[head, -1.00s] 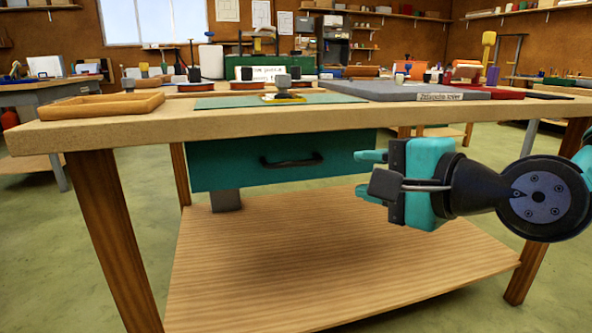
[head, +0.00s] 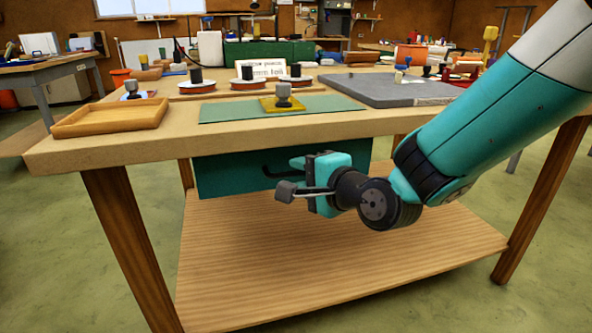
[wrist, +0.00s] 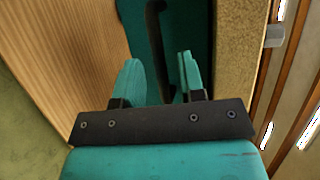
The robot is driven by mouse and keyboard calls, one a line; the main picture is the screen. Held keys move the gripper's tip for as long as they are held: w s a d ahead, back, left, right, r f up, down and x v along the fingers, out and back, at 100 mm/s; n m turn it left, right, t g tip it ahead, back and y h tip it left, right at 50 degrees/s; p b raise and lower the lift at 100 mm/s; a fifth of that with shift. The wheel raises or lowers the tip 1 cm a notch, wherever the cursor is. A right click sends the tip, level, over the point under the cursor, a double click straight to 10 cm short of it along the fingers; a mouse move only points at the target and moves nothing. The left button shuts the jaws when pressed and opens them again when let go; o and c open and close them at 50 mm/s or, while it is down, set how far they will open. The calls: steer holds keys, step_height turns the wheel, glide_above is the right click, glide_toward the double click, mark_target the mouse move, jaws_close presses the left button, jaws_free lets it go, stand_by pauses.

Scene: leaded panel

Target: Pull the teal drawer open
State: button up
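The teal drawer (head: 226,178) hangs under the front of the worktable and looks shut. Its dark bar handle (head: 268,170) is partly hidden behind my gripper (head: 291,167) in the head view. In the wrist view the handle (wrist: 157,36) runs lengthwise up the picture, in line with the gap between the two teal fingers. My gripper (wrist: 158,73) is open, with the fingers apart on either side of that line. It is in front of the drawer at handle height. I cannot tell whether the fingertips reach past the handle, and no grip on it shows.
The tabletop edge (head: 130,150) overhangs just above my gripper. A wooden lower shelf (head: 250,255) lies below, with clear space over it. On top are a wooden tray (head: 110,118), a green mat (head: 225,110) and a grey board (head: 390,92). Table legs (head: 130,245) stand at the sides.

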steer(key=shift+x, duration=1)
steer(key=shift+c, duration=0.3)
jaws_close()
